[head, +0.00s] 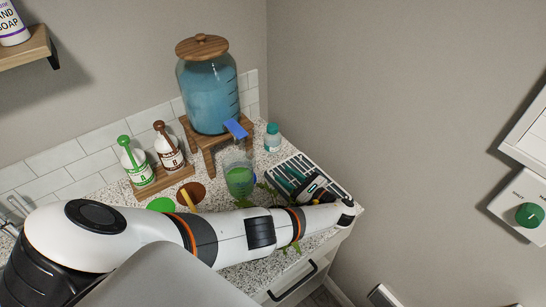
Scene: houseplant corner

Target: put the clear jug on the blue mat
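The clear jug (239,180) stands upright on the speckled counter, in front of the wooden dispenser stand, with green showing in or through it. My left arm crosses in front of it from the left. My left gripper (306,190) is small and dark, to the right of the jug and apart from it, over the tool rack; its fingers are too unclear to tell open from shut. I cannot make out a blue mat; part of the counter is hidden behind my arm. My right gripper is not in view.
A blue-filled dispenser (208,95) with a blue front piece (236,129) stands behind the jug. Green (134,160) and brown (169,153) pump bottles share a wooden tray. A teal-capped bottle (272,138), white rack (328,180), green disc (160,204) and brown disc (191,193) crowd the counter.

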